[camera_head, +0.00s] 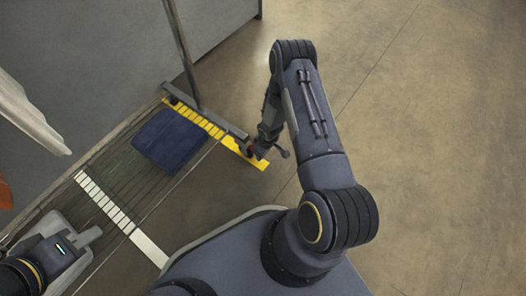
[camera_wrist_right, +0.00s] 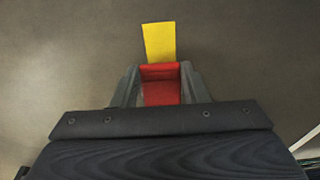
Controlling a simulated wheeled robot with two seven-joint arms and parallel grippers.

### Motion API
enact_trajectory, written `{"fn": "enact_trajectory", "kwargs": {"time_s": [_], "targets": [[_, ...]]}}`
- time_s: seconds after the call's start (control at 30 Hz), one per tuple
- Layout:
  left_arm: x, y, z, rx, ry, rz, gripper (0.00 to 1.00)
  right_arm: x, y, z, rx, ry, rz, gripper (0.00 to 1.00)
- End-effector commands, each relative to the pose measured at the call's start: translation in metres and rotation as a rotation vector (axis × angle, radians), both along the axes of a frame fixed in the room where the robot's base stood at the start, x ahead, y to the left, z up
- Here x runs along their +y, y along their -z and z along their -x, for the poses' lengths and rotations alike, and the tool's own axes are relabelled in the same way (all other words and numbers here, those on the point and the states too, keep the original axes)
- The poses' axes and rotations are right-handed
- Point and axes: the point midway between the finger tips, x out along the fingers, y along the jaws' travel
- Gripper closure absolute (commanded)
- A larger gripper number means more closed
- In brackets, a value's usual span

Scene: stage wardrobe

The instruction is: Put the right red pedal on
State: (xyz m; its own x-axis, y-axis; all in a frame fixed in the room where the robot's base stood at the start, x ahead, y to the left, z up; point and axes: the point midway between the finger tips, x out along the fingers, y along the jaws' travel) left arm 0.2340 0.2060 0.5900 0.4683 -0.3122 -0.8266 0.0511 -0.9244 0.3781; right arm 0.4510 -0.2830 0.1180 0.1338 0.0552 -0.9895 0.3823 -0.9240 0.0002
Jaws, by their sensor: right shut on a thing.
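The red pedal (camera_wrist_right: 161,84) shows in the right wrist view between the two fingers of my right gripper (camera_wrist_right: 160,88), which is shut on it. In the head view the right gripper (camera_head: 258,150) is small and partly hidden by its own arm, at the outer end of a yellow strip (camera_head: 230,143). A little red shows there. That yellow also shows just beyond the pedal in the wrist view (camera_wrist_right: 159,42). I cannot tell whether the pedal is fixed there. My left gripper (camera_head: 82,243) is at the lower left; its fingertips are not clear.
A wheeled rack base with slats (camera_head: 115,170) stands at the left, with a metal post (camera_head: 183,50). A folded dark blue cloth (camera_head: 171,141) lies on the slats. A white striped strip (camera_head: 110,210) crosses the near end. White fabric (camera_head: 28,115) hangs at the left. Floor at right is clear.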

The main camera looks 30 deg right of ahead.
Motion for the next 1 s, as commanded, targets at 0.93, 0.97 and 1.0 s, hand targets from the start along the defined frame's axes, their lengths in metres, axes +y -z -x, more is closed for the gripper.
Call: {"fn": "enact_trajectory", "kwargs": {"time_s": [0.93,0.97,1.0], "targets": [[0.000,-0.014,0.000,0.000,0.000,0.000,0.70,-0.001,-0.024,0.002,-0.002,0.000,0.000,0.38],[0.000,-0.017,0.000,0.000,0.000,0.000,0.70,-0.002,-0.030,0.003,-0.002,0.000,0.000,0.38],[0.000,-0.020,0.000,0.000,0.000,0.000,0.70,-0.002,-0.038,0.003,-0.002,0.000,0.000,0.38]]}}
